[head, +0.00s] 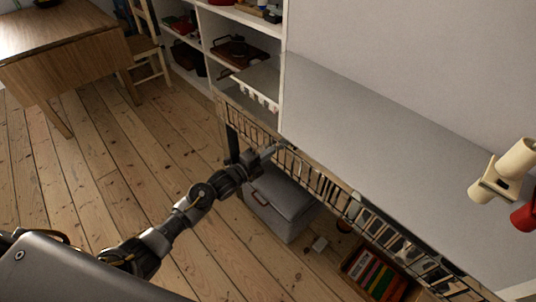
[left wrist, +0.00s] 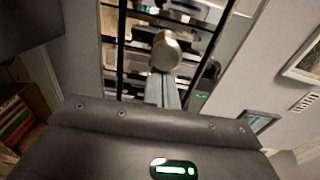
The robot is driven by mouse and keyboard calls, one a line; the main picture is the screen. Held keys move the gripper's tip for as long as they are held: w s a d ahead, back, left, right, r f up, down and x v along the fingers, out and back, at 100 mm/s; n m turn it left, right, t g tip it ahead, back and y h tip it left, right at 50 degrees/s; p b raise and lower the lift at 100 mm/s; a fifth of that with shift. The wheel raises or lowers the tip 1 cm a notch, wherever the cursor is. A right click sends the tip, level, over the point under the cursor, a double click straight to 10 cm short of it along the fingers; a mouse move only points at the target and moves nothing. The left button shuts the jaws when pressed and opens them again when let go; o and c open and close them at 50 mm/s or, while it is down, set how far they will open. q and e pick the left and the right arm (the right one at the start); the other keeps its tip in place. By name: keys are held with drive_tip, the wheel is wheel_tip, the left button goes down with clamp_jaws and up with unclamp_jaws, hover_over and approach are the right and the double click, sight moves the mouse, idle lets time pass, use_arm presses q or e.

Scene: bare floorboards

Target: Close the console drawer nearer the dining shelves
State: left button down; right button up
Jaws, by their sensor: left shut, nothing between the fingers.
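The console (head: 385,150) has a long grey top and runs along the wall from upper left to lower right. Slatted dark drawer fronts hang under its front edge. The drawer front nearer the shelves (head: 252,124) is at the left end; how far it stands out is hard to tell. My left gripper (head: 268,152) is shut and empty, its tip at or very near this front; contact cannot be told. In the left wrist view the fingers (left wrist: 164,92) point at a round metallic knob-like piece (left wrist: 165,52) before dark bars. My right gripper is not in view.
White dining shelves (head: 205,22) stand beyond the console's left end. A grey lidded box (head: 282,203) and a crate of books (head: 375,272) sit on the floor under the console. A wooden table (head: 60,45) and chair stand upper left. The floorboards between are clear.

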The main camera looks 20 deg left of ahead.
use_arm(q)
drive_tip(key=shift+d+r, duration=0.1)
drive_tip(key=shift+r, duration=0.2)
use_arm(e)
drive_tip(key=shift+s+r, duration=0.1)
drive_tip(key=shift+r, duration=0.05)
